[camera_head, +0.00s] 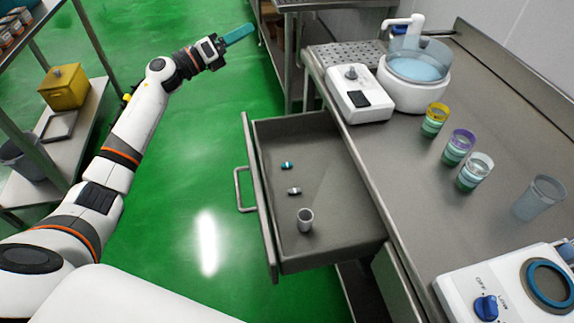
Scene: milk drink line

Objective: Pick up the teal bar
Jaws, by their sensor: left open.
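A long, flat teal bar (239,34) shows at the far end of my left arm, above the green floor. My left gripper (217,49) is open, with its tip right beside the near end of the bar. I cannot tell whether the bar lies between the fingers or touches them. A small teal piece (287,165) lies in the open drawer, well to the right of and nearer than my left gripper. My right gripper is not in view.
The open drawer (335,155) also holds a small grey-white piece (294,191) and a small cup (305,219). On the steel counter (405,150) stand several cups, a white machine (415,80) and a dial unit (490,295). A shelf with a yellow box (65,88) stands left.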

